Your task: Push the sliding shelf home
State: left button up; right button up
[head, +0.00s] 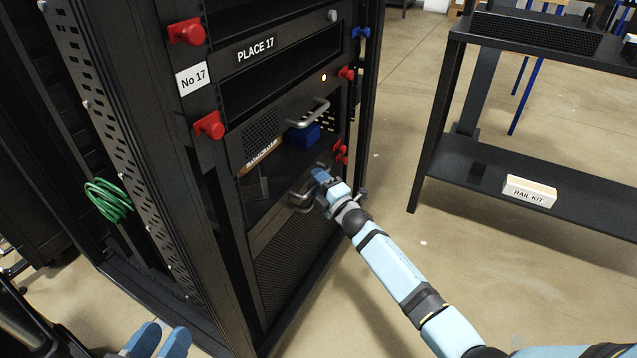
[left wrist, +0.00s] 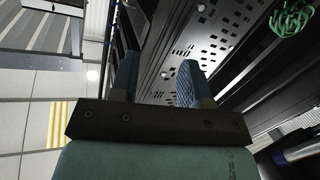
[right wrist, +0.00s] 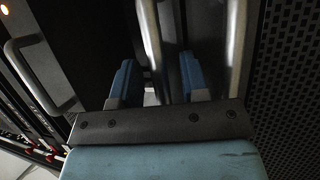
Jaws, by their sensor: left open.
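The black rack (head: 213,225) fills the left half of the head view. A unit with an orange label (head: 262,157) and a silver handle (head: 308,115) sits mid-rack, with a blue block (head: 303,137) below the handle. Below it is a dark bay (head: 262,188), then a mesh-fronted panel (head: 300,250) with another handle (head: 300,203). I cannot tell which is the sliding shelf. My right gripper (head: 322,178) is at this lower front; its fingers (right wrist: 156,82) are apart, with a metal bar (right wrist: 150,35) behind. My left gripper (head: 158,342) is open and empty, low left of the rack.
Above are the PLACE 17 slot (head: 280,75) and red knobs (head: 187,32) on the posts. A green cable coil (head: 108,200) hangs on the rack side. A black table (head: 480,165) holding a RAIL KIT box (head: 529,192) stands right.

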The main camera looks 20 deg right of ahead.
pick_arm(q)
jog(key=r+p, duration=0.1)
jog(key=r, duration=0.1)
jog(key=r+t+p, duration=0.2)
jog(key=r, duration=0.1)
jog(key=shift+w+a+r+n+p, duration=0.2)
jog(key=shift+a+r+n+p, duration=0.1)
jog(key=shift+r+p, duration=0.1)
pick_arm(e)
jog(key=v, duration=1.4)
pick_arm(q)
jog(key=shift+f, duration=0.15)
pick_arm(e)
jog(key=shift+a+f, duration=0.1)
